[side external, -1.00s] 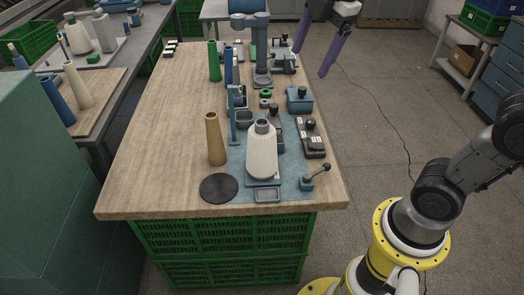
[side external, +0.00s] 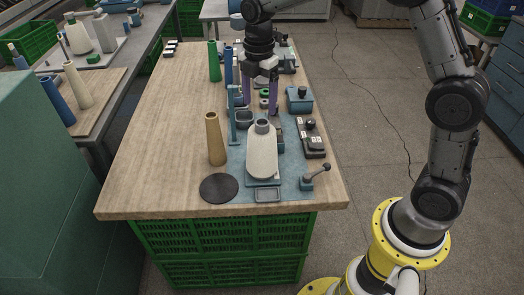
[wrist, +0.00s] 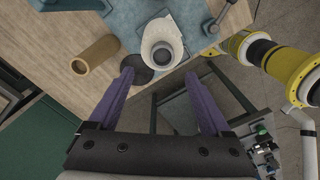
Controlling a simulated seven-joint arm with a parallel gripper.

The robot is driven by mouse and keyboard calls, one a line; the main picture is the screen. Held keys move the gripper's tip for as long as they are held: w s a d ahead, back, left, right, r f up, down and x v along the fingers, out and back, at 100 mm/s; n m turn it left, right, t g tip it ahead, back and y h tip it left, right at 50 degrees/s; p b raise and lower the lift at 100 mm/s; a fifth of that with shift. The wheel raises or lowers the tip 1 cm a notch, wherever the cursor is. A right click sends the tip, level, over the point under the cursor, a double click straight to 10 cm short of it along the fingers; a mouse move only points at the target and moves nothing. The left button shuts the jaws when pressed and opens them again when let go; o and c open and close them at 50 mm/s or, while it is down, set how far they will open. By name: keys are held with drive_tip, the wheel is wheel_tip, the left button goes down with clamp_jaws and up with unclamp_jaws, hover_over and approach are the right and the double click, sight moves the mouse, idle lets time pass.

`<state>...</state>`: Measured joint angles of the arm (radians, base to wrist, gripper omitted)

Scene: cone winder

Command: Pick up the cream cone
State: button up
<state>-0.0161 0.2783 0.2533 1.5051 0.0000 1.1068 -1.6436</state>
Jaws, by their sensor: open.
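The cream cone (side external: 262,158) stands upright on a small winding unit at the front of the workbench, with a grey collar at its top. In the wrist view the cream cone (wrist: 152,35) is seen from above, beyond my fingertips and between their lines. My gripper (side external: 254,108) is behind the cone in the side view, its purple fingers pointing down. It also shows in the wrist view (wrist: 159,74), open with nothing between the fingers. The left finger is partly hidden by bench fittings in the side view.
A tan cone (side external: 215,140) stands left of the cream cone. A black disc (side external: 219,188) lies in front of it. A lever (side external: 316,176) and a dark switch box (side external: 312,140) are on the right. Green and blue cones stand farther back.

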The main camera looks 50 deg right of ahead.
sight(262, 122)
drive_tip(key=shift+s+d+f, duration=0.1)
drive_tip(key=shift+d+f, duration=0.05)
drive_tip(key=shift+f, duration=1.7)
drive_tip(key=shift+s+d+f, duration=0.1)
drive_tip(key=shift+d+f, duration=0.05)
drive_tip(key=shift+f, duration=1.65)
drive_tip(key=shift+w, duration=0.1)
clamp_jaws()
drive_tip(key=shift+r, duration=0.1)
